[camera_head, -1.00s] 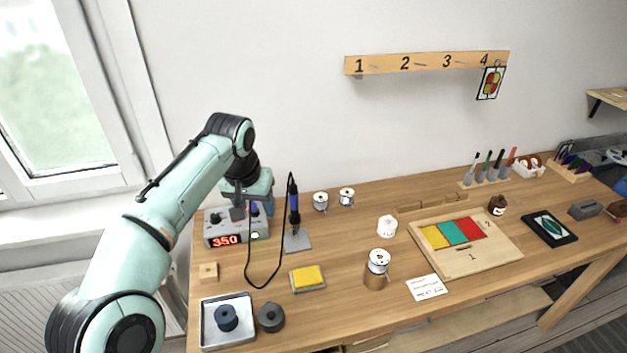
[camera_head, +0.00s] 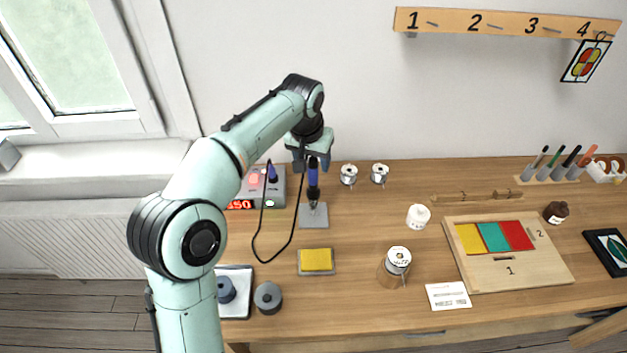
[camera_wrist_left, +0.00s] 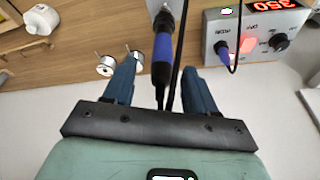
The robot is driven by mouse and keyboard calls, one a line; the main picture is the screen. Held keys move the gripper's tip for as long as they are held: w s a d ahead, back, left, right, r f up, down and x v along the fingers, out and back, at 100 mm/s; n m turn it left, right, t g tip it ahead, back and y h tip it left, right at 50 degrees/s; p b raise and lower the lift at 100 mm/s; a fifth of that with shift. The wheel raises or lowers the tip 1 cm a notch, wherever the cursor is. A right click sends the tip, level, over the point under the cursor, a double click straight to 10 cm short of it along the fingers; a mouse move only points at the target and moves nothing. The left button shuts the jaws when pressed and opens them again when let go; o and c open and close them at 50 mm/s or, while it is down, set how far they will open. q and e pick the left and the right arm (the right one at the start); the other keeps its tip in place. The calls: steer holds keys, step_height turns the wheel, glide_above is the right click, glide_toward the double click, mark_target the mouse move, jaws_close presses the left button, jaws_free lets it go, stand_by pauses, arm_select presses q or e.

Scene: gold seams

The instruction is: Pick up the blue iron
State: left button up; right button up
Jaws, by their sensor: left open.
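The blue iron (camera_head: 313,178) stands upright in its holder on a grey base plate (camera_head: 313,221), with a black cord looping from it over the table. My left gripper (camera_head: 311,165) is at the top of the iron, its jaws open. In the left wrist view the blue handle (camera_wrist_left: 162,52) lies between the two open fingers of the gripper (camera_wrist_left: 160,85), with gaps on both sides. The station box (camera_head: 270,186) with the red display stands just left of the iron. My right gripper is in neither view.
A yellow sponge (camera_head: 317,260) lies in front of the iron. Two wire spools (camera_head: 348,174) stand behind to the right. A tin (camera_head: 394,267), a white jar (camera_head: 418,216) and a wooden board (camera_head: 559,273) are farther right. A metal tray (camera_head: 239,302) is at the front left.

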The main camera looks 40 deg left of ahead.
mark_target(314, 170)
arm_select(q)
steer(key=x, duration=0.5)
steer(key=shift+w+a+f+b, duration=0.1)
steer(key=shift+a+f+b, duration=0.05)
steer(key=shift+f+b, duration=0.15)
steer(key=shift+c, duration=0.3)
jaws_close()
